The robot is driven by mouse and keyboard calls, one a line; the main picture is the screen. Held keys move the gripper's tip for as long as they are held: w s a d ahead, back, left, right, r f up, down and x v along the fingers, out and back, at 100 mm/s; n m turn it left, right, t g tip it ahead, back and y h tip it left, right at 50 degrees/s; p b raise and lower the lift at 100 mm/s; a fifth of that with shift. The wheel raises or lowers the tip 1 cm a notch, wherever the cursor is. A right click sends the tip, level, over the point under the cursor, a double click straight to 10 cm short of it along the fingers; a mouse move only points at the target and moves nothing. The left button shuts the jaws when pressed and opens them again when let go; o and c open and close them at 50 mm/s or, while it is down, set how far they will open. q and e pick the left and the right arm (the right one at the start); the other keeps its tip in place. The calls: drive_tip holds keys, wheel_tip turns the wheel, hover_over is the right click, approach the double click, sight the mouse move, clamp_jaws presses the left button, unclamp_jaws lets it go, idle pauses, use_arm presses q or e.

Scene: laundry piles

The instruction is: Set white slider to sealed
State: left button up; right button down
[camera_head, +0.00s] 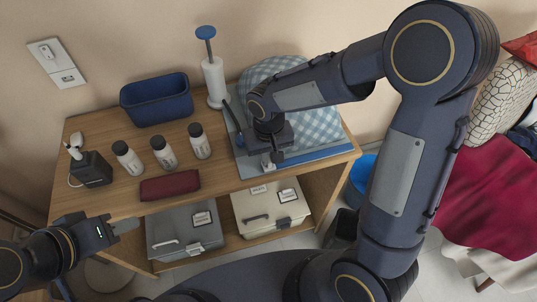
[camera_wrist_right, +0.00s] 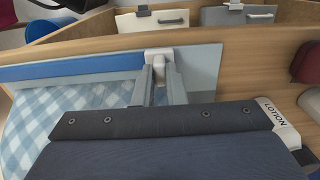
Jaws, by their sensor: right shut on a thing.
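A clear storage bag (camera_head: 245,167) with blue-and-white checked cloth inside lies on the wooden table. The wrist view shows the bag (camera_wrist_right: 205,62) with its closure strip along the edge, blue (camera_wrist_right: 70,67) to the left of the slider and pale to its right. The white slider (camera_wrist_right: 158,57) sits partway along this strip. My right gripper (camera_wrist_right: 157,78) is shut on the slider. In the head view the right gripper (camera_head: 270,160) is at the bag's front left, and its hand hides part of the bag. My left gripper (camera_head: 125,226) is at the table's front left, apart from the bag; its jaw gap is unclear.
On the table stand a blue bin (camera_head: 157,112), a white pump with a blue top (camera_head: 213,80), several small bottles (camera_head: 163,153), a dark red pouch (camera_head: 170,186) and a black charger block (camera_head: 91,169). Grey (camera_head: 166,236) and cream (camera_head: 270,208) boxes sit on the shelf below.

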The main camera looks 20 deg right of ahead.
hover_over(348, 146)
drive_tip(key=shift+r+p, duration=0.1)
drive_tip(key=shift+p, duration=0.2)
drive_tip(key=c, duration=1.5)
unclamp_jaws()
drive_tip(key=shift+o, duration=0.2)
wheel_tip(348, 146, up, 8)
drive_tip(key=shift+a, duration=0.1)
drive_tip(key=s+a+r+m+t+y, duration=0.1)
drive_tip(key=s+a+r+t+y, duration=0.1)
drive_tip(key=s+a, duration=0.5)
drive_tip(key=s+a+r+m+t+y, duration=0.1)
drive_tip(key=s+a+r+t, duration=0.2)
drive_tip(key=s+a, duration=0.4)
drive_tip(key=s, duration=0.3)
drive_tip(key=shift+a+r+t+y, duration=0.3)
drive_tip(key=shift+a+r+y, duration=0.05)
drive_tip(key=shift+a+y, duration=0.05)
